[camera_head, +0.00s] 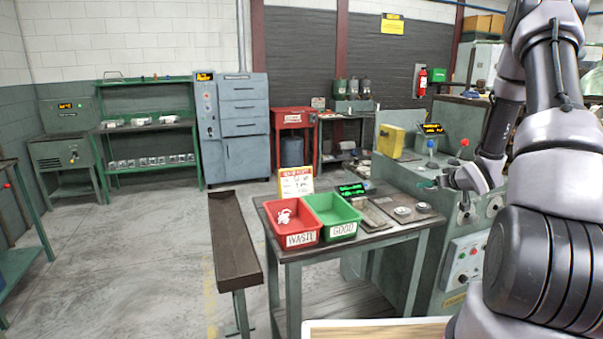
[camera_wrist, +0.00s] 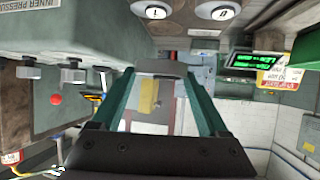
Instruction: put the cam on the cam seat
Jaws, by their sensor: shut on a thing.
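My gripper (camera_wrist: 161,82) reaches in from the right in the head view (camera_head: 434,183), above the right end of the work table. The piece is held clear of the table. In the head view it is too small to make out. Two round discs (camera_head: 403,211) (camera_head: 423,207) lie on the table below; in the wrist view they carry dark marks (camera_wrist: 155,11). Grey round fittings (camera_head: 495,205) stick out of the green machine's front; I cannot tell which is the cam seat.
A red WASTE bin (camera_head: 301,240) with white pieces and a green GOOD bin (camera_head: 343,230) stand on the table (camera_head: 385,240). The coiler machine (camera_head: 440,235) stands close on the right, with a red-knobbed lever (camera_head: 463,143). A dark bench (camera_head: 232,240) stands left; open floor lies beyond.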

